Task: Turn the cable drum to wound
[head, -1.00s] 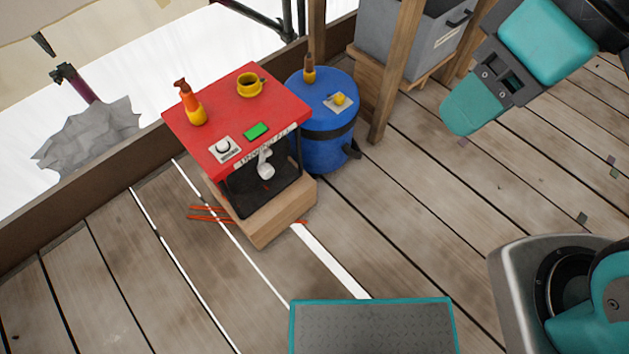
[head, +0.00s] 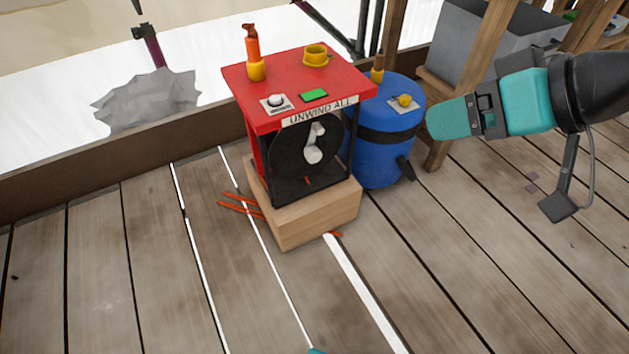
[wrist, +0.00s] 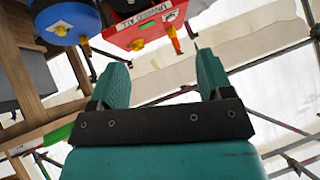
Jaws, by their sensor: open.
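The cable drum (head: 290,153) is a black disc with a pale crank handle (head: 315,144) on its front. It sits in a red-topped black frame (head: 300,70) on a wooden block (head: 305,215). A label (head: 320,110) above it reads "UNWIND ALL".
The red top carries a white knob (head: 276,100), a green button (head: 314,95), a yellow cup (head: 316,54) and an orange bottle-like item (head: 254,55). A blue barrel (head: 385,150) stands close at right. Orange rods (head: 240,204) lie left of the block. The front floor is clear.

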